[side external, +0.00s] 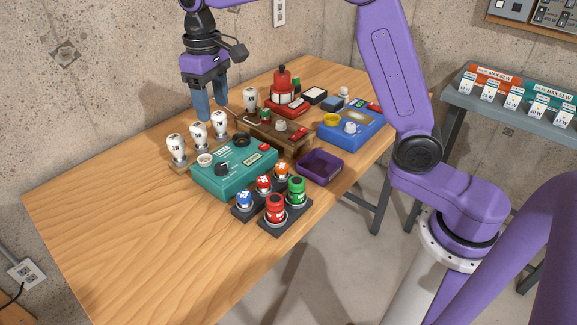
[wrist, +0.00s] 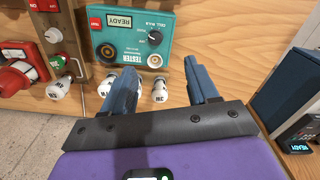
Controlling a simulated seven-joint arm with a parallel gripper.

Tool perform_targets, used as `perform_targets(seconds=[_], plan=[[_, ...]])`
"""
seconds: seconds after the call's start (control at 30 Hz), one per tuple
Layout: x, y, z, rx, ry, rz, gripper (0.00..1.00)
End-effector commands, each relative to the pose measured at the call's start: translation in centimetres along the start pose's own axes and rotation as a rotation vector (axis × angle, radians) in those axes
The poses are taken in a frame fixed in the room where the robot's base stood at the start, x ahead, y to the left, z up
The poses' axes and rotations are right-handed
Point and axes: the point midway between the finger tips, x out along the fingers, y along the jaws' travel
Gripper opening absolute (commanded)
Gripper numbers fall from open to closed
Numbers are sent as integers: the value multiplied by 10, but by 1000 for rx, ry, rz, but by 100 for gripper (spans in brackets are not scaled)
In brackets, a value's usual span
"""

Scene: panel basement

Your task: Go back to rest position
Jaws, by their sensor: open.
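My gripper (side external: 208,108) is open and empty, fingers pointing down, above the back left of the wooden table. It appears behind the row of white bulbs (side external: 198,133) and the teal tester (side external: 234,172). In the wrist view my two blue-grey fingers (wrist: 162,82) are spread apart with nothing held between them. Beyond them are the tester (wrist: 158,20), whose display reads READY, and several white bulbs (wrist: 59,88), one partly seen between the fingers.
Coloured bulbs in dark holders (side external: 275,212), a purple tray (side external: 319,168), a blue device (side external: 352,130), a wooden fixture (side external: 262,127) and a red lamp device (side external: 287,100) crowd the table (side external: 110,225). Its left part is clear. A concrete wall (side external: 110,80) stands behind my gripper.

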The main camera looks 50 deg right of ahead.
Motion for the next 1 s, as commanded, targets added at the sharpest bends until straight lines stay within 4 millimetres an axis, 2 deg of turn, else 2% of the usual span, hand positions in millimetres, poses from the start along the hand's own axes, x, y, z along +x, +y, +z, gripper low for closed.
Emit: perform_targets(seconds=[0.23,0.5,0.77,1.0], plan=[[3,-26,62,-164,6,-2,59],[13,-40,141,-345,12,-4,59],[30,-39,225,-517,18,-8,59],[50,-26,302,-673,22,-11,59]])
